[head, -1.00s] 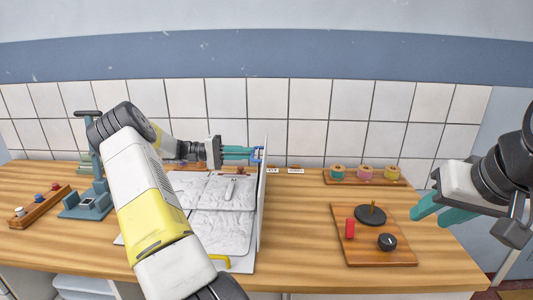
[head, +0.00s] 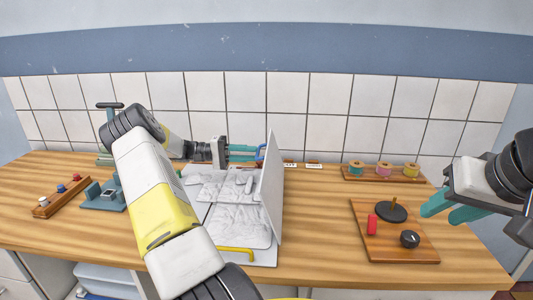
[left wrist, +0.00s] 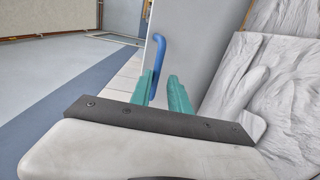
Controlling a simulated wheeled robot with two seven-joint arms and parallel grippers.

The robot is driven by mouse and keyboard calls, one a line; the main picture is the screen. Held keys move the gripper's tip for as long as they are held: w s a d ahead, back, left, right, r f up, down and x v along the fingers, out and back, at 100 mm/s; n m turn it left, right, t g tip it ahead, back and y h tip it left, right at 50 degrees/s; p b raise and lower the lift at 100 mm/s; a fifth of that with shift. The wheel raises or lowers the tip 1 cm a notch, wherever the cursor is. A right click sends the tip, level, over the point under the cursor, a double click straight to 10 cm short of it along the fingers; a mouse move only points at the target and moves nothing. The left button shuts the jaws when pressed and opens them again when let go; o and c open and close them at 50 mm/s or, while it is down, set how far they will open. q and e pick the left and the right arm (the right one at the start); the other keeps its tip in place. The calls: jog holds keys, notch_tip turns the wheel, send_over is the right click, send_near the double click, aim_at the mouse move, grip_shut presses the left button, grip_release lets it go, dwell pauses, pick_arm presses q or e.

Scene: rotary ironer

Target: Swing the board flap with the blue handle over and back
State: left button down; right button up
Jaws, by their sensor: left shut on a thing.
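The board flap (head: 272,188) is a thin pale panel standing steeply up along the right side of the grey-white creased board area (head: 235,217). Its blue handle (head: 261,153) is at the flap's far edge, partly hidden by my fingers. My left gripper (head: 246,153) reaches it from the left and is shut on the blue handle. In the left wrist view the handle (left wrist: 158,55) rises between the teal fingers, beside the grey flap face (left wrist: 190,45). My right gripper (head: 440,211) is open and empty, above the counter at right.
A yellow handle (head: 235,249) lies at the board's front edge. At right are a wooden board (head: 365,245) with a black disc, knob and red block, and a rack of spools (head: 383,172). A teal-grey device (head: 103,195) and a knob strip (head: 62,195) stand left.

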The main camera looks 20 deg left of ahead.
pick_arm(q)
jog(key=shift+s+d+f, duration=0.1)
jog(key=shift+d+f, duration=0.2)
jog(key=shift+f, duration=0.5)
jog(key=c, duration=1.6)
grip_release()
jog(key=shift+o, duration=0.5)
jog(key=shift+w+d, duration=0.1)
jog(key=shift+w, duration=0.1)
jog(key=shift+s+r, duration=0.1)
jog(key=v, duration=0.8)
jog(key=shift+r, duration=0.3)
